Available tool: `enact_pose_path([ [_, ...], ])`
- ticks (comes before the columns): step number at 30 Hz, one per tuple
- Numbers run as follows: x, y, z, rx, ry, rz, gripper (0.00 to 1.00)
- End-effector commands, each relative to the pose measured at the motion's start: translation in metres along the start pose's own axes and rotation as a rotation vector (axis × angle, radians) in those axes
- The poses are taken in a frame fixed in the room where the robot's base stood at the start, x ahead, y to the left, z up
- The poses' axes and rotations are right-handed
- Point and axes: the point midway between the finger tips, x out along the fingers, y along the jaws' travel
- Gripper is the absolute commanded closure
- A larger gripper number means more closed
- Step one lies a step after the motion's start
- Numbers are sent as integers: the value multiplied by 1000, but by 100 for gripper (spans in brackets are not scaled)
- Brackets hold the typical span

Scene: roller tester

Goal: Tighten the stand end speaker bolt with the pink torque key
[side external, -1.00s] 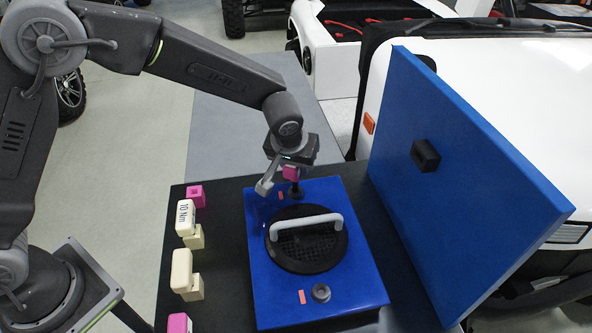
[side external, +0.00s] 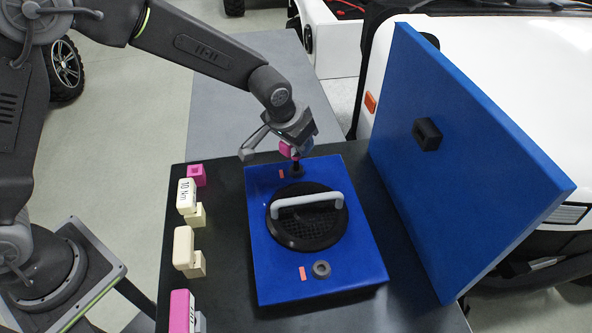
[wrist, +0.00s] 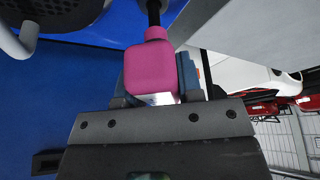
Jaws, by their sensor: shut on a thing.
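My gripper (side external: 291,145) is shut on the pink torque key (side external: 287,152) above the far end of the blue speaker box (side external: 268,262). In the wrist view, the key's pink block (wrist: 150,68) sits at the jaws and its dark shaft (wrist: 153,12) points away from them. The shaft comes down at the far bolt (side external: 297,172), beside a small orange mark. I cannot tell whether the tip is seated, as the contact is too small. The near bolt (side external: 321,269) stands uncovered at the box's other end.
A grey handle (side external: 308,199) arches over the round black speaker. A pink block (side external: 197,175), a cream key marked 10 Nm (side external: 187,194), another cream key (side external: 183,240) and a pink labelled one (side external: 180,308) line the left. A tilted blue panel (side external: 455,165) stands at right.

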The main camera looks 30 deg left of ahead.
Motion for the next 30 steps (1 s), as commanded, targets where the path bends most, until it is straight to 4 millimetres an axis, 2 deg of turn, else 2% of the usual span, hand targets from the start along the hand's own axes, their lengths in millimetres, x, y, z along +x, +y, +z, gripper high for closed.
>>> enact_pose_path([
  [11,1,0,1,23,-4,9,100],
  [30,2,3,3,402,-7,167,100],
])
